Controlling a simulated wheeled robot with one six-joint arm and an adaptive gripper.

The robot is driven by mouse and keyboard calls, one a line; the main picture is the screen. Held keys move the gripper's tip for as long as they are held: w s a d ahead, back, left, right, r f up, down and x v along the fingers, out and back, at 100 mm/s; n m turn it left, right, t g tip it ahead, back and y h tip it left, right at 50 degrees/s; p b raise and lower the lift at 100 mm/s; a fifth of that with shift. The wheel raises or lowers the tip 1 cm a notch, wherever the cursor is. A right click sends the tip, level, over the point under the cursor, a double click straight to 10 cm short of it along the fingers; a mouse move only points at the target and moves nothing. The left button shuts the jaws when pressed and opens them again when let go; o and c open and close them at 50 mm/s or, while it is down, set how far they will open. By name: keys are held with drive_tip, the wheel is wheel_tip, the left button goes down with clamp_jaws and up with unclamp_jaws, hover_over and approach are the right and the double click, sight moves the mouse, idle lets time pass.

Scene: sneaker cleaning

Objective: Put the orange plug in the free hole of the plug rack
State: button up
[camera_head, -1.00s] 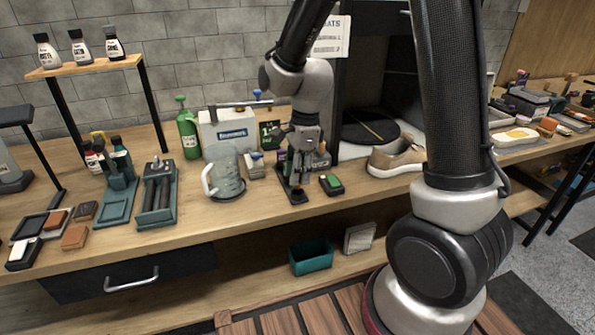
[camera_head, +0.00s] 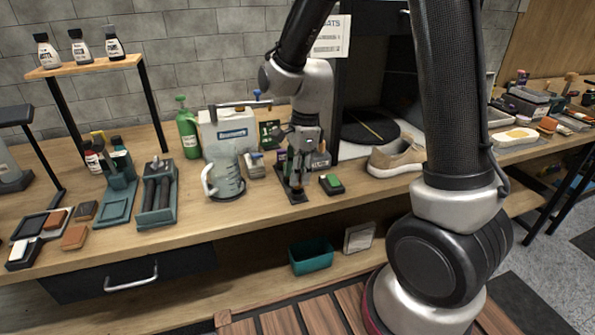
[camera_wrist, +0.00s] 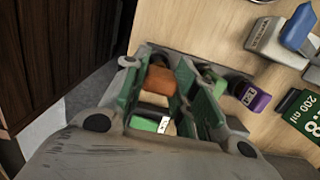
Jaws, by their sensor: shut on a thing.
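My gripper (camera_head: 297,178) points down over a dark flat base (camera_head: 292,197) on the workbench, which looks like the plug rack. In the wrist view my gripper (camera_wrist: 167,98) has its green-padded fingers on both sides of an orange plug (camera_wrist: 160,80) and is shut on it. The plug's lower end is hidden, so I cannot tell whether it is in a hole or above one. A purple-capped item (camera_wrist: 255,97) and a dark green one stand close beside the finger on the right. The rack's holes are hidden by my gripper.
A small black box with a green top (camera_head: 332,183) lies just right of the base. A white box (camera_head: 230,133) and a green bottle (camera_head: 187,135) stand behind.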

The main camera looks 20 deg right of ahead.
drive_tip(key=shift+f, duration=1.35)
drive_tip(key=o, duration=1)
drive_tip(key=r, duration=0.4)
drive_tip(key=d+r, duration=0.1)
drive_tip(key=r, duration=0.7)
drive_tip(key=shift+d, duration=0.2)
